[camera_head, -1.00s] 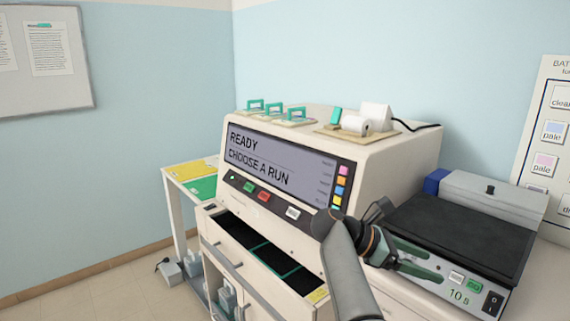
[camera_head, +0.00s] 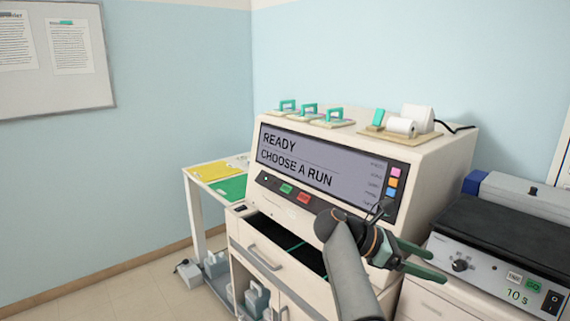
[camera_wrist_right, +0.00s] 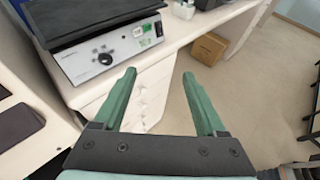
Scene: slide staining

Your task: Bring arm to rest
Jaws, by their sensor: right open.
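My right gripper (camera_head: 436,262) has green fingers and stands in front of the staining machine (camera_head: 430,165), near its lower right corner and left of the hotplate-like device (camera_head: 505,238). In the right wrist view the right gripper (camera_wrist_right: 160,88) is open, with nothing between its two fingers. Floor and a white drawer unit (camera_wrist_right: 152,95) show beyond them. My right arm (camera_head: 350,270) rises from the bottom of the head view. My left gripper is not in view.
The machine's screen (camera_head: 310,160) reads "READY CHOOSE A RUN". Its drawer (camera_head: 285,235) stands open below. Green-handled racks (camera_head: 308,112) and a paper roll (camera_head: 402,126) sit on top. A side table (camera_head: 205,190) stands left. A cardboard box (camera_wrist_right: 209,48) is on the floor.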

